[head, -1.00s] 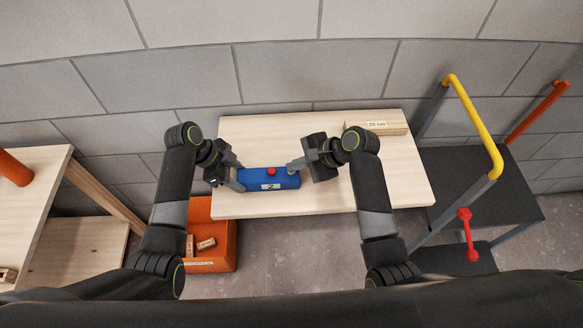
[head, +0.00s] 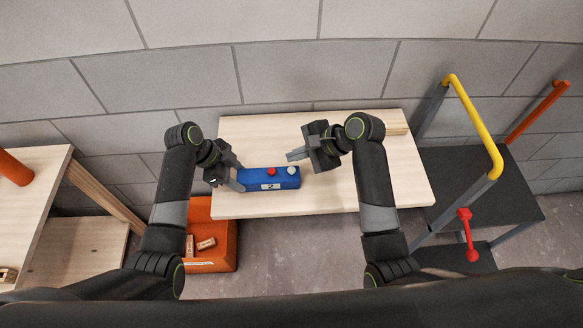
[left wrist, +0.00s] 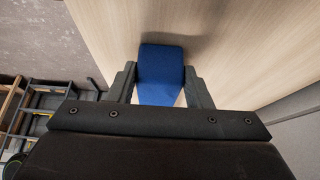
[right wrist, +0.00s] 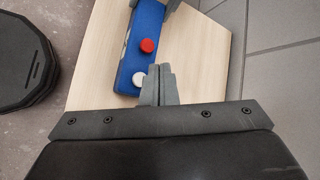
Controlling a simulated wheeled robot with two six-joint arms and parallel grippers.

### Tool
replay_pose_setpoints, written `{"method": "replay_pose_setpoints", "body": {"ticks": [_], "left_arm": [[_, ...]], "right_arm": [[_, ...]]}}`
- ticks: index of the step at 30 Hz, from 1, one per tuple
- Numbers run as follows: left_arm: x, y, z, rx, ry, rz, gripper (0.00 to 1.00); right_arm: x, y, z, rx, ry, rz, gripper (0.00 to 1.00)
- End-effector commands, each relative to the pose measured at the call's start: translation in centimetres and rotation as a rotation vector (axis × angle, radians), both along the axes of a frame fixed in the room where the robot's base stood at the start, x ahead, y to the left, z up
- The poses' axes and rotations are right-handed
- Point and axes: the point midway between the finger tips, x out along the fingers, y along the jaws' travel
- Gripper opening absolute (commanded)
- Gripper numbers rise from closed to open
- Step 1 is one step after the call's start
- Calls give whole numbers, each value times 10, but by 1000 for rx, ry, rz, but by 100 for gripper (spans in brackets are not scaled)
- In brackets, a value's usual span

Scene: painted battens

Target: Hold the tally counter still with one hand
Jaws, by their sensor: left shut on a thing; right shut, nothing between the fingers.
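The tally counter (head: 262,180) is a blue box lying on the wooden table, with a red button (head: 272,170), a white button (head: 292,170) and a label reading "2" on its front. My left gripper (head: 238,179) is shut on its left end; the left wrist view shows the blue body (left wrist: 160,72) between the fingers. My right gripper (head: 291,156) is shut and empty, behind and above the counter's right end. In the right wrist view its closed fingertips (right wrist: 158,72) appear close to the white button (right wrist: 139,79); contact cannot be told.
The pale table (head: 350,190) is clear to the right of the counter. An orange bin (head: 222,240) with small blocks stands below left. A dark cart with a yellow handle (head: 476,112) stands right.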

Motion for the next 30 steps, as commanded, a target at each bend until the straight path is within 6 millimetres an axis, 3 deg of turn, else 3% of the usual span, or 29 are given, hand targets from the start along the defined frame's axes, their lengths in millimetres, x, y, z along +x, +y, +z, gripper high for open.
{"method": "replay_pose_setpoints", "body": {"ticks": [9, 29, 30], "left_arm": [[0, 0, 0, 0, 0, 0, 25], [0, 0, 0, 0, 0, 0, 25], [0, 0, 0, 0, 0, 0, 50]], "right_arm": [[0, 0, 24, 0, -1, 1, 0], [0, 0, 24, 0, 1, -1, 0], [0, 0, 24, 0, 1, -1, 0]]}}
